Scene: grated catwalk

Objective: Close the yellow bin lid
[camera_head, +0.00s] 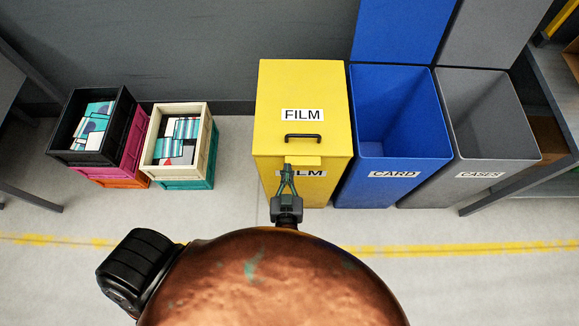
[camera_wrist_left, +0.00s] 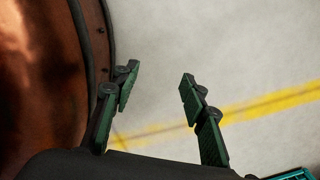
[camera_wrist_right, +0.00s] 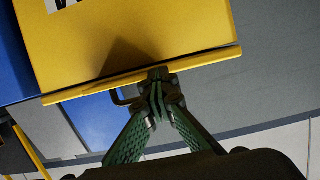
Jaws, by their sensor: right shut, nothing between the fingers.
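The yellow bin (camera_head: 265,172) stands at the back centre, with a FILM label on its front. Its yellow lid (camera_head: 275,90) lies flat over the top, with a black handle (camera_head: 303,137) and another FILM label. My right gripper (camera_head: 287,168) is shut and empty at the lid's front lip, covering part of the front label. In the right wrist view, the right gripper's tips (camera_wrist_right: 158,75) overlap the lid's edge strip (camera_wrist_right: 215,58); I cannot tell if they touch. My left gripper (camera_wrist_left: 155,80) is open and empty over the floor, and is not in the head view.
A blue CARD bin (camera_head: 400,168) and a grey CASES bin (camera_head: 470,180) stand open to the right. Stacked crates with a black top crate (camera_head: 62,155) and a cream top crate (camera_head: 175,172) stand left. Floor with a yellow line (camera_head: 470,247) is clear in front.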

